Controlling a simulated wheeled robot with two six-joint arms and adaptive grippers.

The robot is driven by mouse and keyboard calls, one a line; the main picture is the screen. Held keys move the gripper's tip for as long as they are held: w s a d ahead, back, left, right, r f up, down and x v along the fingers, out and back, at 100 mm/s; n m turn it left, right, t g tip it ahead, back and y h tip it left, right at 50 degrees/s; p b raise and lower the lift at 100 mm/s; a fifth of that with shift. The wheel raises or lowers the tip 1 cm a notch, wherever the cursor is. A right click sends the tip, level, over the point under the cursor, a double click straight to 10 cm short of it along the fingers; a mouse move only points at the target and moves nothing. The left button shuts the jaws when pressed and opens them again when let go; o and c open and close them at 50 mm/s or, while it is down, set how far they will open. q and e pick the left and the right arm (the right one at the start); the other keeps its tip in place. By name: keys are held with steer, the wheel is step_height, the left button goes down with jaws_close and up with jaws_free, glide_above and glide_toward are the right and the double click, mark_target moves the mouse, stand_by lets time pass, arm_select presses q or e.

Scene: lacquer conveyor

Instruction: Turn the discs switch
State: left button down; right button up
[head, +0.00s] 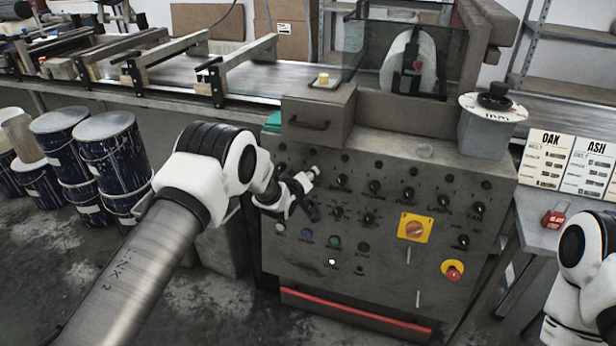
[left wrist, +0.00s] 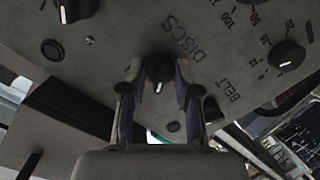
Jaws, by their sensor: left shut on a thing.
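The discs switch (left wrist: 158,71) is a small black knob by the printed word DISCS in the left wrist view. My left gripper (left wrist: 160,82) has its two fingers on either side of this knob and is shut on it. In the head view my left gripper (head: 308,190) is at the upper left of the grey control panel (head: 390,285), and it hides the switch there. My right arm shows at the right edge of the head view, but its gripper is out of view.
Several black knobs, an orange rotary switch (head: 414,228) and a red stop button (head: 453,271) are on the panel. A belt knob (left wrist: 212,109) is close beside my fingers. Blue drums (head: 115,150) stand at the left. Cards reading OAK (head: 545,160) and ASH (head: 588,168) stand at the right.

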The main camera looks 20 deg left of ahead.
arm_select(q)
steer(key=shift+f+m+b, duration=0.15)
steer(key=shift+m+b, duration=0.4)
steer(key=shift+m, duration=0.35)
steer(key=m+b, duration=0.1)
steer(key=m, duration=0.2)
steer(key=shift+y, duration=0.4)
steer(key=m+b, duration=0.1)
steer(key=m, duration=0.2)
steer(key=shift+d+y+b, duration=0.1)
steer(key=shift+y+b, duration=0.2)
steer(key=shift+m+b, duration=0.35)
steer(key=shift+m, duration=1.15)
steer(key=c, duration=0.8)
jaws_free()
